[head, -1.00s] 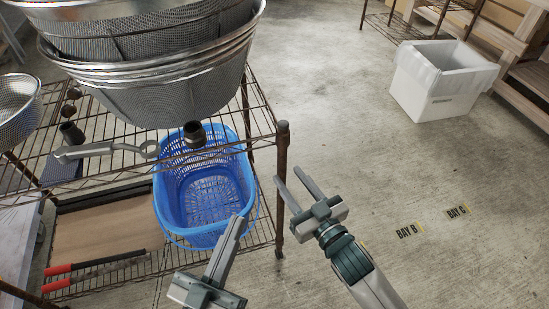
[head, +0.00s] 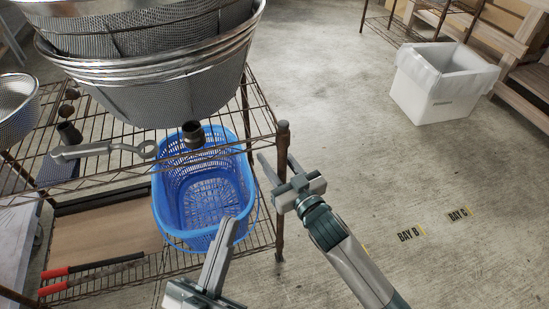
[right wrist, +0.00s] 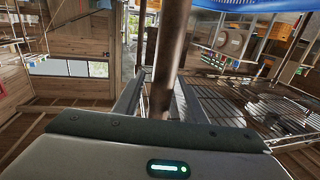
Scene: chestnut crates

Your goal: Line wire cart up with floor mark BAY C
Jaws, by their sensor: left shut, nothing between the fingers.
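The wire cart has brown wire shelves and a rusty upright corner post (head: 281,215) at its near right. The floor mark BAY C (head: 459,215) lies on the concrete to the right, well apart from the cart. My right gripper (head: 279,168) is at the corner post, its fingers on either side of it. In the right wrist view the post (right wrist: 172,50) stands between the open fingers (right wrist: 158,100), with a gap showing. My left gripper (head: 230,225) is shut and empty, in front of the blue basket (head: 245,205) on the cart's lower shelf.
Stacked metal mesh baskets (head: 160,100), a wrench (head: 100,150) and a dark pipe fitting (head: 193,133) are on the upper shelf. Floor mark BAY B (head: 411,234) is left of BAY C. A white bin (head: 440,100) stands behind. The floor between is clear.

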